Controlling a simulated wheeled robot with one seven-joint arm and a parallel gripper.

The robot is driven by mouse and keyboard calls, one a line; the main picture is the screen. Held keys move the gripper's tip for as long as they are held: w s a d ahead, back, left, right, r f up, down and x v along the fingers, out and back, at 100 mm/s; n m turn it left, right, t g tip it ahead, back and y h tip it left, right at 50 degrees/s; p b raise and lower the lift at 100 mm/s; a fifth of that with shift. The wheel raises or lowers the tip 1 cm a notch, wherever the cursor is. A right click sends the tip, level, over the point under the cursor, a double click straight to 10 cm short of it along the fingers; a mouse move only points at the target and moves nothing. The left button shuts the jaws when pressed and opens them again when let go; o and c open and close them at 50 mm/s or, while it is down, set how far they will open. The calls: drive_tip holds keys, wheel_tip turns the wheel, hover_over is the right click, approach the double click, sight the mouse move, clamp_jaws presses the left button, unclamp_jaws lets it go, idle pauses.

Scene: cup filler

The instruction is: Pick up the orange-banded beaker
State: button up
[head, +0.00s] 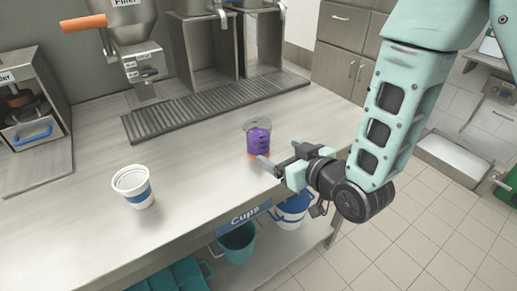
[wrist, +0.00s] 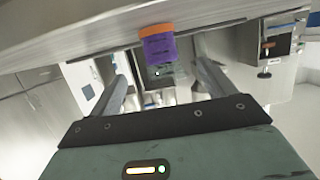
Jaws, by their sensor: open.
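The orange-banded beaker (head: 258,138) stands on the metal counter near its front edge. It holds purple contents, and an orange band shows at its base. In the wrist view the beaker (wrist: 158,45) appears upside down beyond the fingertips, its orange band at the top. My gripper (head: 279,157) is open at the counter's front edge, just right of the beaker, with its fingers pointing towards it. In the wrist view the two fingers of my gripper (wrist: 162,75) are spread wide, with nothing gripped between them. I cannot tell whether a fingertip touches the beaker.
A white cup with a blue band (head: 133,187) stands to the left on the counter (head: 70,235). A dark drip grate (head: 215,105) and the filler machine (head: 130,45) are behind. Buckets (head: 237,242) sit under the counter below a Cups label. The counter between cup and beaker is clear.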

sight(266, 145)
drive_tip(key=shift+w+a+f+b, duration=0.1)
drive_tip(key=shift+w+f+b, duration=0.2)
drive_tip(key=shift+b, duration=0.7)
drive_tip(key=shift+p+x, duration=0.35)
drive_tip(key=shift+x, duration=0.8)
drive_tip(key=shift+p+x, duration=0.35)
drive_tip(key=shift+x, duration=2.75)
drive_tip(key=shift+a+r, duration=0.1)
drive_tip(key=shift+r, duration=0.05)
drive_tip(key=c, duration=1.2)
